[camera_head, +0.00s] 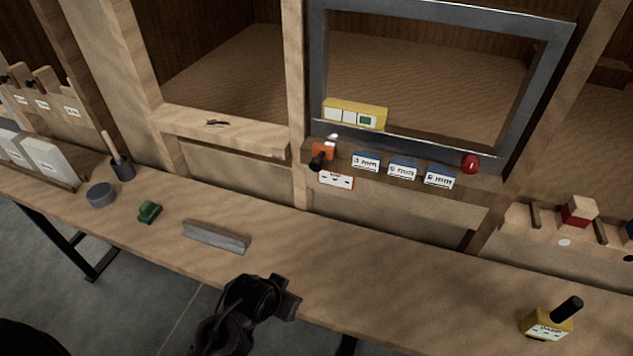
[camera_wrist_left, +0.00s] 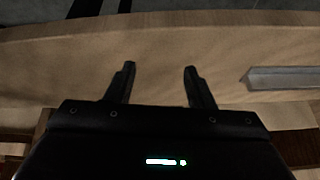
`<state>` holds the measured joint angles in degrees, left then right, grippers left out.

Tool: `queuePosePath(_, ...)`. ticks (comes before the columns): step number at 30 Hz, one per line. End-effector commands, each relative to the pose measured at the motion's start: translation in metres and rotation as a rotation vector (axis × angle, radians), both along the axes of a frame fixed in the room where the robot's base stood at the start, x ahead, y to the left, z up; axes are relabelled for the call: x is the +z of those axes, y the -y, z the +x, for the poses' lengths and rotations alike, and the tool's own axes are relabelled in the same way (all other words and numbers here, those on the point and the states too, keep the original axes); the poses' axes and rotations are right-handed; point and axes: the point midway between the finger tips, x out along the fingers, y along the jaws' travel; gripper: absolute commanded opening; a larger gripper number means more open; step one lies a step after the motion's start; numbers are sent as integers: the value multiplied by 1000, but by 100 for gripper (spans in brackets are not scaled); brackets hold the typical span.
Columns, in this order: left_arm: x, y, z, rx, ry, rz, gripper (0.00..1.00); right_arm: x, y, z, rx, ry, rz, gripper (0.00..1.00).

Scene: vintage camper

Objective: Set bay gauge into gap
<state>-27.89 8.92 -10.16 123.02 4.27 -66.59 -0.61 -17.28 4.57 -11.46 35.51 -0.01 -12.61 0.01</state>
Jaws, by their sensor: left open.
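A yellow block with a black handle and a white label (camera_head: 546,324), possibly the bay gauge, stands on the bench at the front right in the head view. Its label is too small to read. A grey metal window frame (camera_head: 316,70) stands behind the bench; I cannot tell which opening is the gap. My left gripper (camera_head: 287,298) is over the bench's front edge, left of the yellow block and well apart from it. In the left wrist view its fingers (camera_wrist_left: 160,70) are spread with nothing between them. My right gripper is not in view.
A grey bar (camera_head: 216,236), a green block (camera_head: 149,211), a round grey tin (camera_head: 101,194) and a dark cup (camera_head: 122,168) stand left on the bench (camera_head: 380,270). Blue mm blocks (camera_head: 402,170), a red knob (camera_head: 471,164) and a yellow box (camera_head: 340,108) are by the frame. The bench's middle right is clear.

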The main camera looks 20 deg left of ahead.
Motion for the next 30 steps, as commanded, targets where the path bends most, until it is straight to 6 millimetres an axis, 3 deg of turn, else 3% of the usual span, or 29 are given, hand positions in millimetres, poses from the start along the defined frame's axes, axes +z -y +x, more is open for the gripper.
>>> queuePosePath(1,34,2,16,-3,89,-5,48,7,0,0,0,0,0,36)
queuePosePath(3,69,6,41,-6,232,-15,48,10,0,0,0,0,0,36)
queuePosePath(9,125,11,94,-10,573,-18,48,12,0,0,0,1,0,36)
queuePosePath(15,170,9,131,-22,896,14,48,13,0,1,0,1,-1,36)
queuePosePath(21,195,7,143,-33,1074,46,48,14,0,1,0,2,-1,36)
queuePosePath(26,200,7,156,-33,1096,49,48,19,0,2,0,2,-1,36)
queuePosePath(30,201,8,179,-32,1094,50,48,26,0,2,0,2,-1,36)
